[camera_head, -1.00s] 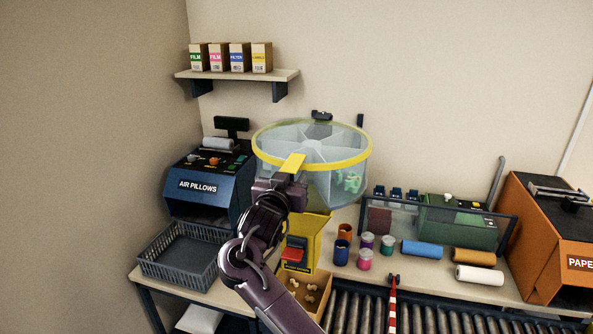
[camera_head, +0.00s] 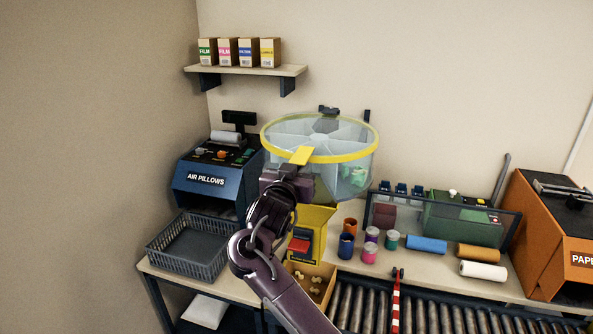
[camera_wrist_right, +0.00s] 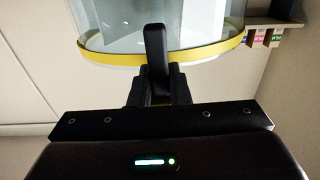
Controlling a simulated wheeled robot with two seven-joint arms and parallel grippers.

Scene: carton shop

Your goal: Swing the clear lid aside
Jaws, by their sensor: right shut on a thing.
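The clear lid (camera_head: 300,126) with its yellow rim lies over a round clear bin (camera_head: 333,185) with dividers inside. Pale green pieces show through the bin's right side. A yellow tab (camera_head: 302,155) sticks out from the rim toward me. My right gripper (camera_head: 292,172) is shut on this tab at the rim's front. In the right wrist view, the right gripper (camera_wrist_right: 157,60) stands against the yellow rim (camera_wrist_right: 210,53), and its fingers hide the tab. A dark hinge piece (camera_head: 328,109) shows at the back of the lid. My left gripper is out of view.
A blue air-pillow machine (camera_head: 212,190) and a grey basket (camera_head: 190,250) stand at the left. Small jars (camera_head: 369,254), rolls (camera_head: 426,244) and an orange machine (camera_head: 560,240) are at the right. A roller conveyor (camera_head: 440,315) runs in front. Wall shelf (camera_head: 246,70) holds boxes.

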